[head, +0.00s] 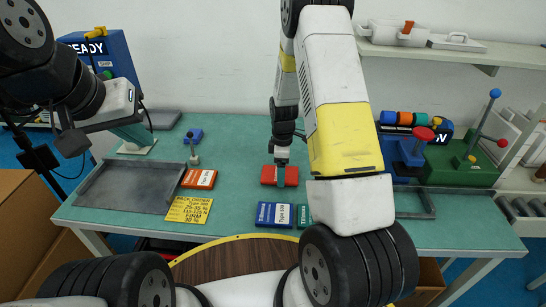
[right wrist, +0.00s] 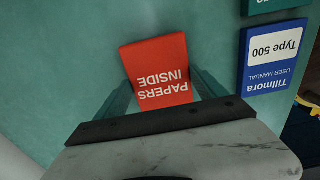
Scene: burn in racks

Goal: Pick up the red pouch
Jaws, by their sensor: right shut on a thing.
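The red pouch (head: 270,174), marked "PAPERS INSIDE", is at the middle of the green table. My right gripper (head: 282,170) comes down over it from above. In the right wrist view the red pouch (right wrist: 158,72) sits between the two teal fingers of my right gripper (right wrist: 162,88), which is shut on it. I cannot tell whether the pouch touches the table. My left gripper (head: 133,140) hangs at the left, near the back left of the table and away from the pouch. Its finger gap is not clear.
A blue manual (head: 274,215) lies in front of the pouch, with a green one (head: 304,215) beside it. To the left are an orange booklet (head: 199,179), a yellow card (head: 188,210) and a grey tray (head: 128,188). A green fixture (head: 455,165) stands at the right.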

